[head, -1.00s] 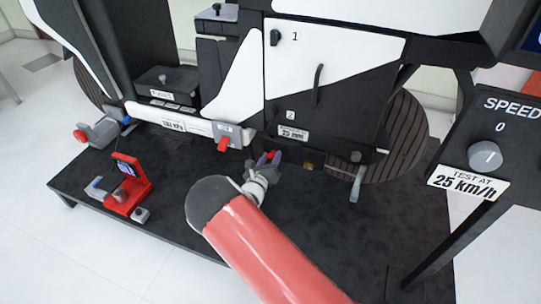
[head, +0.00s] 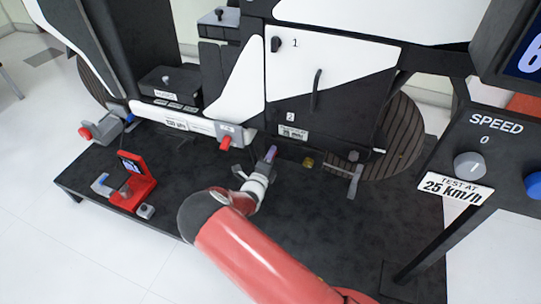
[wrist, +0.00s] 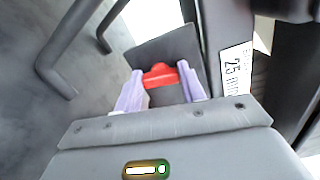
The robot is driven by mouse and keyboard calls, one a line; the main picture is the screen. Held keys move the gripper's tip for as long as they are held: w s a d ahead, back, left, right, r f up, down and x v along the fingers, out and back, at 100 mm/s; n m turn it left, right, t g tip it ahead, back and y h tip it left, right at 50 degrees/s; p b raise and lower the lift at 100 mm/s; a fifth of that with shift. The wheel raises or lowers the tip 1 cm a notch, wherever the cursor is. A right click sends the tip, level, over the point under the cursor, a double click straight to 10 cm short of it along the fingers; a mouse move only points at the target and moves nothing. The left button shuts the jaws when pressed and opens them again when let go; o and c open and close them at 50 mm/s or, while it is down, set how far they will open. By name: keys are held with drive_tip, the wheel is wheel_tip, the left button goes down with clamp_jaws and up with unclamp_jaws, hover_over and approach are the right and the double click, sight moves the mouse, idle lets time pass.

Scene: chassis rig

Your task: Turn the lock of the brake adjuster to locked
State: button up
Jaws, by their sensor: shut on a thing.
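My gripper (head: 269,155) is low in front of the rig, just under the white panel with the 25 mm label. In the wrist view, its two pale purple fingers (wrist: 160,90) are shut on a red lock piece (wrist: 160,75), which sits in front of a dark grey plate (wrist: 172,50). I take this red piece as the brake adjuster's lock. In the head view the gripper hides it. I cannot read any locked or unlocked marking.
The 25 mm label (wrist: 234,75) is close to the right of the fingers. Grey bent bars (wrist: 55,75) stand at the left. In the head view, a grey box with a red knob (head: 225,142) is left of my gripper, and a pedal (head: 354,180) is to the right.

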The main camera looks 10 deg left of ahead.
drive_tip(key=shift+a+n, duration=0.1)
drive_tip(key=shift+n, duration=0.8)
drive_tip(key=shift+f, duration=0.1)
drive_tip(key=o, duration=1)
drive_tip(key=shift+s, duration=0.15)
drive_tip(key=s, duration=0.5)
drive_tip(key=s+a, duration=0.1)
drive_tip(key=s, duration=0.1)
drive_tip(key=shift+s+p, duration=0.25)
drive_tip(key=shift+p, duration=0.1)
